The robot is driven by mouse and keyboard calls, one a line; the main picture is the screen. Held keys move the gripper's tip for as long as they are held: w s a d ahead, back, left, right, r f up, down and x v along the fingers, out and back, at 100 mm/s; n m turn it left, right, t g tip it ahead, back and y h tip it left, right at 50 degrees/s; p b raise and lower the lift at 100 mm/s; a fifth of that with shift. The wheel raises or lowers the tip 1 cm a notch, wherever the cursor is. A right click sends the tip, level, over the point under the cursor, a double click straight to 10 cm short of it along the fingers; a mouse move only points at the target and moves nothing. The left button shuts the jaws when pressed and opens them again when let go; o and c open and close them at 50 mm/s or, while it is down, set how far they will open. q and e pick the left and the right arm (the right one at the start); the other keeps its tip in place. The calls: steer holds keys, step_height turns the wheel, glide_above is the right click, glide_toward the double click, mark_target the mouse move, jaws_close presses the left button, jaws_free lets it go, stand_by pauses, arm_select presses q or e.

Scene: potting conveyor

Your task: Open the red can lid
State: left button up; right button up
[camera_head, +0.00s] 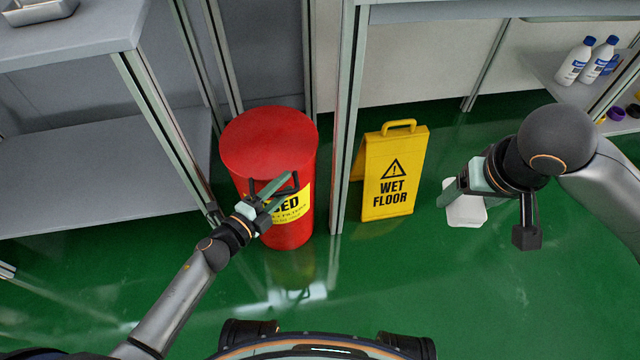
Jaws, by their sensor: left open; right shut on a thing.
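The red can (290,233) stands upright on the green floor, with a yellow label on its front. Its round red lid (265,140) lies flat on top and looks closed. My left gripper (283,185) is open and empty, in front of the can's upper front side and just below the lid's front edge. It covers part of the label; I cannot tell whether it touches the can. My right gripper (455,190) is far to the right of the can, shut on a white object (466,212), partly hidden by the gripper.
A yellow wet floor sign (394,172) stands right of the can, beyond a grey upright post (346,120). A grey shelf unit (100,165) is close on the left. White bottles (574,62) stand on a shelf at the right. The green floor in front is clear.

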arm_select(q)
steer(key=shift+w+d, duration=0.2)
steer(key=shift+w, duration=0.15)
steer(key=shift+c, duration=0.2)
steer(key=c, duration=0.6)
steer(key=shift+s+f, duration=0.1)
steer(key=shift+f, duration=0.05)
jaws_close()
